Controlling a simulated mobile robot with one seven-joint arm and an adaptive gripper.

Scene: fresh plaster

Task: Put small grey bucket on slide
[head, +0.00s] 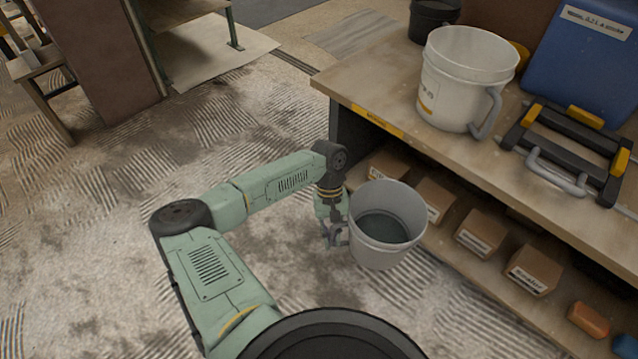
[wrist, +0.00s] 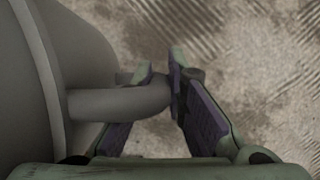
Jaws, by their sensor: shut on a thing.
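The small grey bucket (head: 379,254) hangs in the air, nearly upright and tilted a little, in front of the workbench's lower shelf. Its open top faces the head camera and the inside looks dark and empty. My gripper (head: 335,234) is at the bucket's left side, shut on its handle. In the wrist view the bucket (wrist: 85,50) fills the left side, and its curved handle (wrist: 115,102) runs between the two purple-padded fingers of my gripper (wrist: 162,82). I cannot pick out a slide with certainty in either view.
The workbench top (head: 375,80) carries a larger white bucket (head: 455,85), a black-and-yellow frame (head: 570,145), a blue case (head: 585,60) and a dark bucket (head: 432,18). Several cardboard boxes (head: 480,238) line its lower shelf.

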